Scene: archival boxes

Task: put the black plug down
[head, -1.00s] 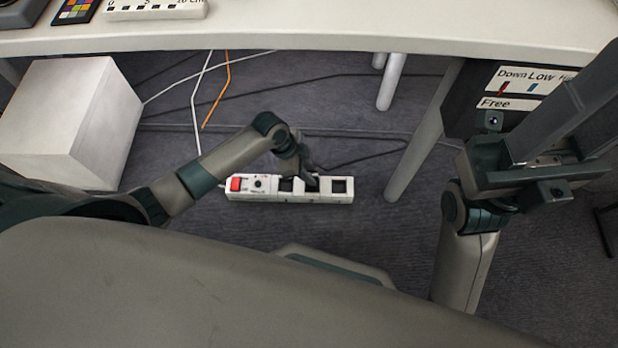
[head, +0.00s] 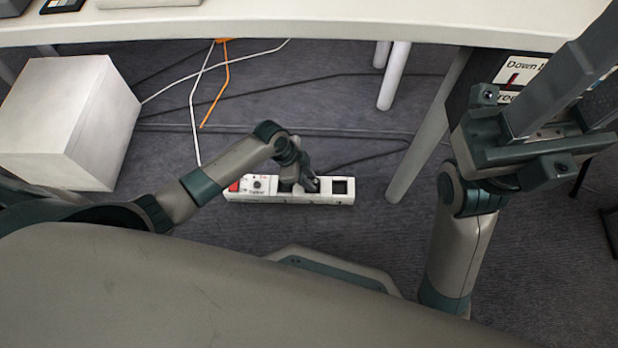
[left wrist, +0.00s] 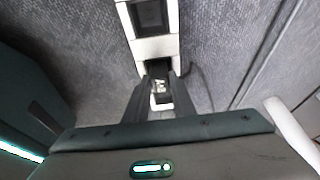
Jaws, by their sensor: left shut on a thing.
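My left gripper (head: 312,184) is low over the white power strip (head: 255,194) on the floor, near its right-hand sockets. In the left wrist view its fingers (left wrist: 158,100) are shut on the black plug (left wrist: 160,88), which shows as a small dark body with white marks. The power strip (left wrist: 157,45) runs away from the fingers there. I cannot tell whether the plug touches the strip. In the head view the arm and fingers mostly hide the plug. My right gripper (head: 585,95) is raised at the right, its fingers apart and empty.
A white table (head: 330,27) spans the back, with white legs (head: 394,76) beneath. A white box (head: 65,125) stands on the floor at left. White, orange (head: 214,95) and dark cables lie behind the strip. A dark box with labels (head: 520,70) is behind my right gripper. Floor before the strip is clear.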

